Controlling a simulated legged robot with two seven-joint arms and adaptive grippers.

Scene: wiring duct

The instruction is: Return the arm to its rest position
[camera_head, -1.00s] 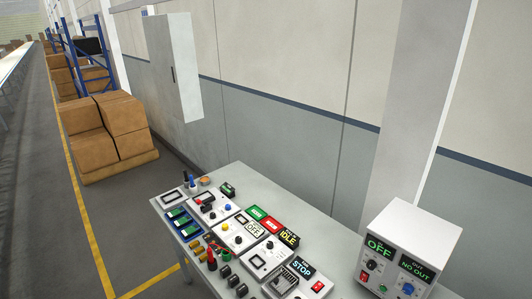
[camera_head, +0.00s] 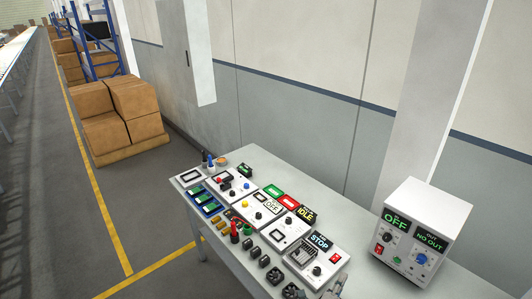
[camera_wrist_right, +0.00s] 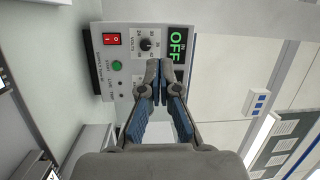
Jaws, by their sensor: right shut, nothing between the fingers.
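My right gripper (camera_wrist_right: 159,82) is shut and empty in the right wrist view, its blue-padded fingers meeting at the tips. Behind the tips is the white power box (camera_wrist_right: 130,62) with a green OFF display, a red switch and a green button. How far apart they are I cannot tell. In the head view a small grey part of my right gripper (camera_head: 337,288) shows at the bottom edge, by the front right of the panels. The same power box (camera_head: 421,232) stands on the right of the grey table (camera_head: 345,212), reading OFF and NO OUT. My left gripper is out of view.
Panels with IDLE (camera_head: 306,214) and STOP (camera_head: 320,241) signs, knobs, connectors and small fans cover the table's left and front. The table's back strip is clear. A wall and pillar (camera_head: 425,110) stand behind. Stacked cartons (camera_head: 120,115) stand on the floor at left.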

